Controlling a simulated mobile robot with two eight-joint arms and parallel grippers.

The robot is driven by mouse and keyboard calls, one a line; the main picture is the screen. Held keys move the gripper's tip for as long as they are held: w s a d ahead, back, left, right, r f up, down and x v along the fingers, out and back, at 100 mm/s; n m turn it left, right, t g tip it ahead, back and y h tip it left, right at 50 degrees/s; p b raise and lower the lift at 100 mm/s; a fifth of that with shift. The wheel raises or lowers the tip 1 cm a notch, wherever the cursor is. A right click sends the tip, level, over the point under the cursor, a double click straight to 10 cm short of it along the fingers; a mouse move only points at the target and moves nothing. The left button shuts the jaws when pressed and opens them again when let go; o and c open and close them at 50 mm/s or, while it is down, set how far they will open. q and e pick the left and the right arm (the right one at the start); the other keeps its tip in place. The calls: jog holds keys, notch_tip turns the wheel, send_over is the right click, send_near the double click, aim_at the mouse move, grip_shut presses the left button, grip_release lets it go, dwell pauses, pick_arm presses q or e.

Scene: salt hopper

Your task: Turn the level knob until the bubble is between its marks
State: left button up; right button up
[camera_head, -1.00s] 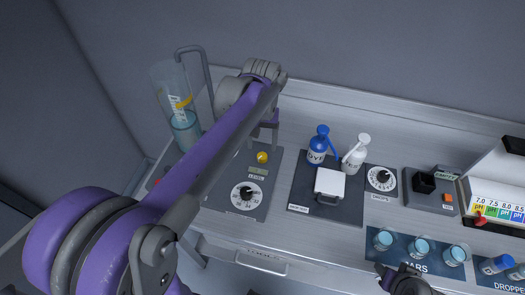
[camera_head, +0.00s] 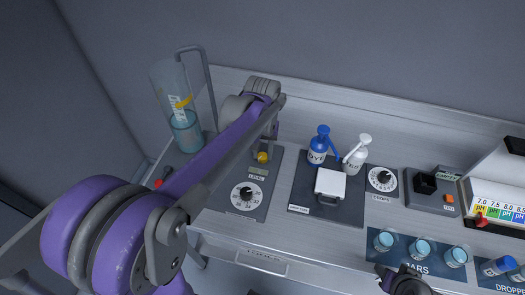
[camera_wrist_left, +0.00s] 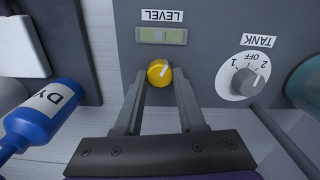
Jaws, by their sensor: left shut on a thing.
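The yellow level knob (camera_wrist_left: 159,72) is on the grey panel, with a pale mark on its top. It also shows in the head view (camera_head: 262,157). My left gripper (camera_wrist_left: 159,88) is shut on it, with one finger on each side. In the head view the left gripper (camera_head: 266,146) comes down onto the knob from behind. The greenish level window (camera_wrist_left: 161,36) sits beside the knob, next to its LEVEL label. It shows small in the head view (camera_head: 257,171). I cannot make out the bubble against the marks. A dark part of my right gripper (camera_head: 403,280) shows at the bottom edge.
A white TANK dial (camera_wrist_left: 246,78) is close beside the left gripper; my arm hides it in the head view. A blue bottle (camera_head: 319,146) and a white bottle (camera_head: 356,155) stand to the right. A clear cylinder (camera_head: 182,115) stands at the left. A timer-like dial (camera_head: 246,196) is nearer the front.

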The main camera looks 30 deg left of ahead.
aim_at(263, 155)
pick_arm(q)
grip_shut()
jog(key=shift+m, duration=1.3)
pick_arm(e)
jog(key=shift+f, duration=0.25)
pick_arm(q)
jog(key=o, duration=1)
grip_release()
jog(key=shift+r, duration=0.1)
pick_arm(e)
jog(key=shift+w+r, duration=0.1)
jog(key=shift+r, duration=0.4)
pick_arm(q)
notch_tip(263, 155, up, 11)
jog(key=shift+f, duration=0.2)
